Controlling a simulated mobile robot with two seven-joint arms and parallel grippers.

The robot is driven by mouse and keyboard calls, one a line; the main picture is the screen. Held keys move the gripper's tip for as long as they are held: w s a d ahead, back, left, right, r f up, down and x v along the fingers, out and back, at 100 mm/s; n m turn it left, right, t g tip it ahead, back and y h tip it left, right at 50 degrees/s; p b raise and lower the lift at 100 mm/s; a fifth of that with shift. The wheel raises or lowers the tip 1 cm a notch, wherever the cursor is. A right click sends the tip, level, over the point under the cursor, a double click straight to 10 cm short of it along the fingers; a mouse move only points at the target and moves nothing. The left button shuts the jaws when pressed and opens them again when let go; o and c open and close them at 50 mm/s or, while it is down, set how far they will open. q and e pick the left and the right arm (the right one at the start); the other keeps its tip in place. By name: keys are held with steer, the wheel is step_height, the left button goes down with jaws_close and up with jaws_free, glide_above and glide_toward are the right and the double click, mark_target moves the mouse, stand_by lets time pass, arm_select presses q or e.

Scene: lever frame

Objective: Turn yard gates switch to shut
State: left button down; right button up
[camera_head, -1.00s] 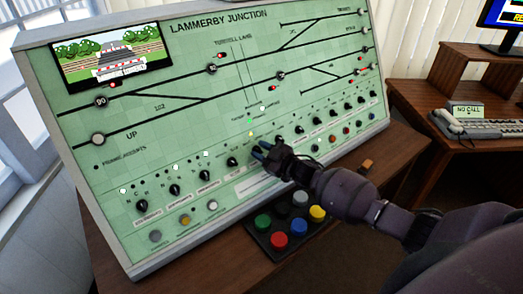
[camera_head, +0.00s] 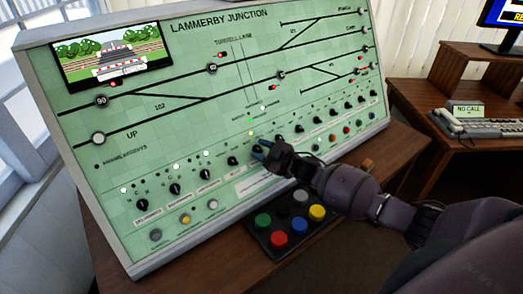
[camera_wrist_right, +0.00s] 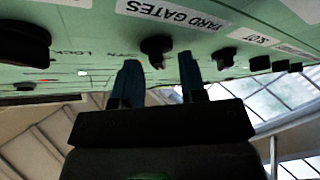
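The green signal panel (camera_head: 120,200) carries a row of black rotary switches. The yard gates switch (camera_wrist_right: 157,48) is a black knob beside its white "YARD GATES" label (camera_wrist_right: 160,14) in the right wrist view. My right gripper (camera_head: 260,149) is at the panel's lower middle; in the head view it covers this knob at least partly. In the right wrist view my right gripper (camera_wrist_right: 160,68) is open, with one dark finger on each side of the knob. I cannot tell whether the fingers touch it. My left gripper is not in view.
Neighbouring knobs stand close on both sides, one (camera_wrist_right: 225,57) right of the fingers in the wrist view. A black box with coloured buttons (camera_head: 279,239) sits on the desk below. A telephone and keyboard desk (camera_head: 450,110) is at the right.

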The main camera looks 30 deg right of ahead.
steer(key=v, duration=1)
steer(key=shift+s+d, duration=0.15)
steer(key=shift+s, duration=0.25)
steer(key=s+a+f+m+g+h, duration=0.1)
steer(key=s+a+f+m+h, duration=0.2)
steer(key=s, duration=0.4)
steer(key=s+a+f+m+g+h, duration=0.1)
steer(key=s+f+m, duration=0.3)
steer(key=s, duration=0.4)
steer(key=s+a+f+m+g+h, duration=0.2)
steer(key=s+a+f+m+h, duration=0.1)
steer(key=s, duration=0.5)
step_height(320, 180, down, 3)
steer(key=shift+s+a+r+m+h, duration=0.1)
steer(key=shift+s+a+m+h, duration=0.25)
steer(key=shift+a+h, duration=0.5)
steer(key=shift+w, duration=0.1)
